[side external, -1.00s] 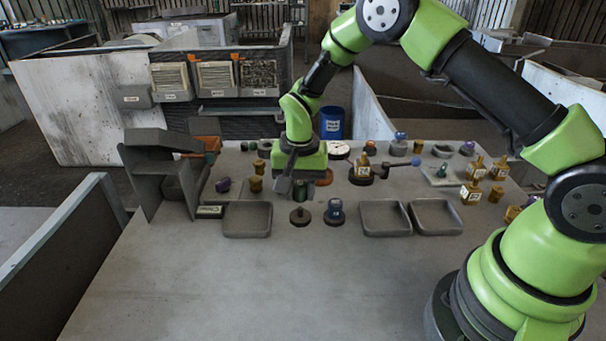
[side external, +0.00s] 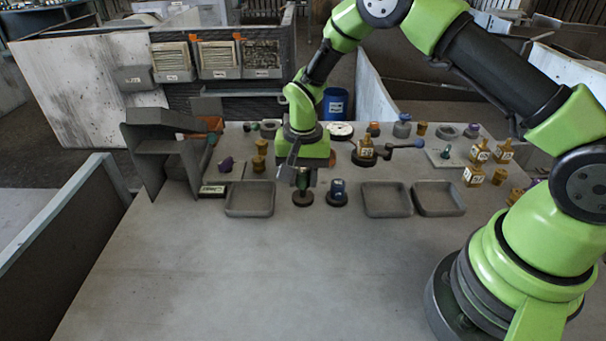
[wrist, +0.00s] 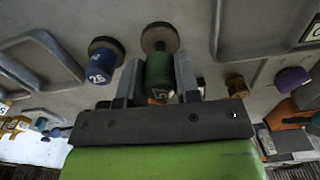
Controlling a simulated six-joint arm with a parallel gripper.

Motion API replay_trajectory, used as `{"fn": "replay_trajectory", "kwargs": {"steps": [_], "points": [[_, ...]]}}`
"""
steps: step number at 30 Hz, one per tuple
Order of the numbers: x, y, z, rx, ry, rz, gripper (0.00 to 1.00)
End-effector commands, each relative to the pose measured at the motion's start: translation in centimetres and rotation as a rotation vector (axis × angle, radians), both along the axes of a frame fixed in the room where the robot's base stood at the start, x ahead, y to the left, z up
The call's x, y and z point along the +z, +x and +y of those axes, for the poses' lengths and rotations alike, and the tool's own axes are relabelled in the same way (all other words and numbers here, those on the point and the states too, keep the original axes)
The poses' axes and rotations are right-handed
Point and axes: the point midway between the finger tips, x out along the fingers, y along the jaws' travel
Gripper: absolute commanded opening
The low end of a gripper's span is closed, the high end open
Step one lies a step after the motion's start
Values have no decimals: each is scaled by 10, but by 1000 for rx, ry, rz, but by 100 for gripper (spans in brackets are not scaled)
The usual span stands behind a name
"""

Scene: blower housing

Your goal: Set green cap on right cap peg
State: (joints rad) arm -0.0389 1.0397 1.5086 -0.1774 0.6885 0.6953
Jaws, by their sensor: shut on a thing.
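The green cap (side external: 303,178) is upright between the fingers of my gripper (side external: 302,182), which is shut on it. In the wrist view the cap (wrist: 160,72) shows a partly hidden number label. A round dark peg base (side external: 303,199) lies directly under or just in front of the cap in the side view, and beside the cap's end in the wrist view (wrist: 159,37). The cap hides the peg's post, and I cannot tell whether they touch. The other peg, to the right in the side view, carries a blue cap (side external: 339,188) labelled 26 in the wrist view (wrist: 102,64).
Grey trays stand left (side external: 250,199) and right (side external: 386,200) of the two pegs. A grey rack (side external: 160,150) stands at the left. Yellow labelled parts (side external: 474,175) and a disc-based part (side external: 365,152) are at right. The table front is clear.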

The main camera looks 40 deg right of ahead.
Motion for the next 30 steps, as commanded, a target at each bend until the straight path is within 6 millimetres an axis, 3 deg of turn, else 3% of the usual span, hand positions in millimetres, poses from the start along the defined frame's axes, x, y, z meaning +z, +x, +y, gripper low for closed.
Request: {"fn": "replay_trajectory", "kwargs": {"steps": [30], "points": [[-11, 0, 0, 0, 0, 0, 2]]}}
